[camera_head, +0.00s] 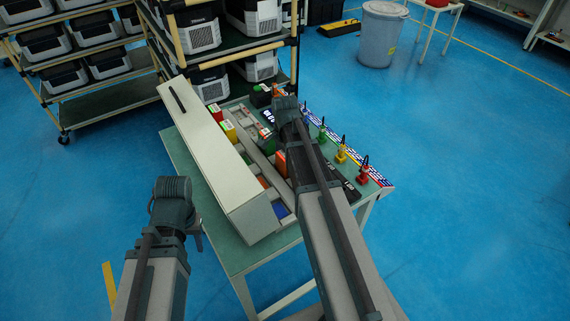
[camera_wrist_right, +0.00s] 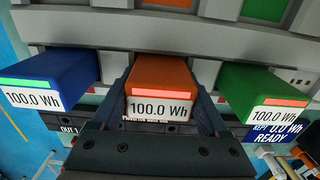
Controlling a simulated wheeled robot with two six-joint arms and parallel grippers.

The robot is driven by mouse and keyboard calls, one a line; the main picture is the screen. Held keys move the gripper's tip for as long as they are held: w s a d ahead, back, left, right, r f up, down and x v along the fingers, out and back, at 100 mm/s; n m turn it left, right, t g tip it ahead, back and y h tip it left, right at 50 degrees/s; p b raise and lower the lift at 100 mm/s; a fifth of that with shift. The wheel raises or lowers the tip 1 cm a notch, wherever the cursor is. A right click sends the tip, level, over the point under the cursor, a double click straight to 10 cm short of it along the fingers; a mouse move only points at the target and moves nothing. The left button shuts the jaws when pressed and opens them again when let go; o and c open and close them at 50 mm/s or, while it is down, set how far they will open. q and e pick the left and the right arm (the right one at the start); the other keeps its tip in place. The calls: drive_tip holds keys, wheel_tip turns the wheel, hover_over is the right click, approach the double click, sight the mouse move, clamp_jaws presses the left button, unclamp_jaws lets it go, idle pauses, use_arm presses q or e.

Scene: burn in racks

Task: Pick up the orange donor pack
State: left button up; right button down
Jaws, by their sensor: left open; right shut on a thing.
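The orange donor pack (camera_wrist_right: 162,76) is in the middle of the right wrist view, with a red strip and a "100.0 Wh" label on its front. My right gripper (camera_wrist_right: 162,100) is shut on it, one finger along each side. The pack's far end is at the grey panel behind it; I cannot tell whether it is still seated there. In the head view my right gripper (camera_head: 287,108) is over the bench, its fingers hidden by the wrist. My left gripper (camera_head: 174,205) is open, left of the bench, apart from everything on it.
A blue pack (camera_wrist_right: 52,80) and a green pack (camera_wrist_right: 262,94) flank the orange one closely. A long pale housing (camera_head: 215,150) lies along the bench (camera_head: 235,258). Coloured plugs (camera_head: 341,153) line its right edge.

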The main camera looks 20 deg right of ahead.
use_arm(q)
drive_tip(key=shift+r, duration=0.15)
use_arm(e)
drive_tip(key=shift+r, duration=0.15)
wheel_tip(320, 180, up, 10)
drive_tip(key=p, duration=1)
use_arm(q)
wheel_tip(320, 180, up, 10)
drive_tip(key=shift+f, duration=0.2)
